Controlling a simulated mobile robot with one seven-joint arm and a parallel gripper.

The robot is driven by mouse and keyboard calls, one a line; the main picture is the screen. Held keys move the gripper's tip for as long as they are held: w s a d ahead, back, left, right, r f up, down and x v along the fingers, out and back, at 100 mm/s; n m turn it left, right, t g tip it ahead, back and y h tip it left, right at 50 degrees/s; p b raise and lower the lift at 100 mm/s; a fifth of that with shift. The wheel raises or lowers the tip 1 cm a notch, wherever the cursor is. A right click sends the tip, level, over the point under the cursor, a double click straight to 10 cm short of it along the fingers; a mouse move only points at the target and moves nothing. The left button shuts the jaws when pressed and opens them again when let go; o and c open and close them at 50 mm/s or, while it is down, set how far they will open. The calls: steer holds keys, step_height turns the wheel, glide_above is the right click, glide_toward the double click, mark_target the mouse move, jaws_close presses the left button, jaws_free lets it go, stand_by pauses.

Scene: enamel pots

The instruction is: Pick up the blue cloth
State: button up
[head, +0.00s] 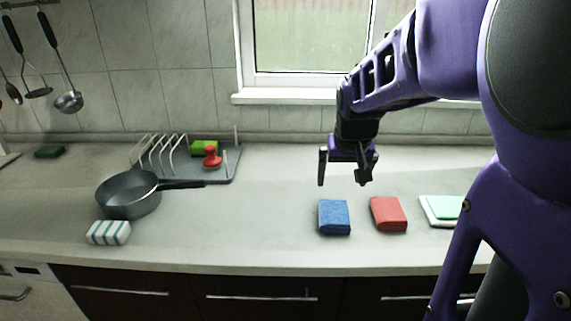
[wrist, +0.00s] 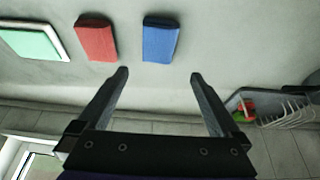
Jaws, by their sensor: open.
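A folded blue cloth (head: 334,218) lies on the grey counter near its front edge, left of a folded red cloth. It also shows in the wrist view (wrist: 160,40), beyond the fingertips and roughly between their lines. My gripper (head: 343,182) is open and empty above the counter, over and somewhat behind the blue cloth. Its two fingers also show in the wrist view (wrist: 158,74), spread apart with nothing between them.
The red cloth (head: 388,214) lies close to the right. A green item on a white tray (head: 428,217) is farther right. A pan (head: 128,196), a striped cloth (head: 108,233) and a dish rack (head: 222,172) stand left. The counter between pan and blue cloth is clear.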

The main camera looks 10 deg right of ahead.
steer(key=b, duration=0.2)
glide_above(336, 212)
steer(key=s+a, duration=0.1)
steer(key=s, duration=0.2)
step_height(336, 212, down, 11)
steer(key=shift+r, duration=0.1)
steer(key=shift+w+b+x, duration=0.2)
steer(key=shift+b+x, duration=0.2)
steer(key=shift+x, duration=2.65)
steer(key=shift+d+r, duration=0.1)
steer(key=shift+d, duration=0.1)
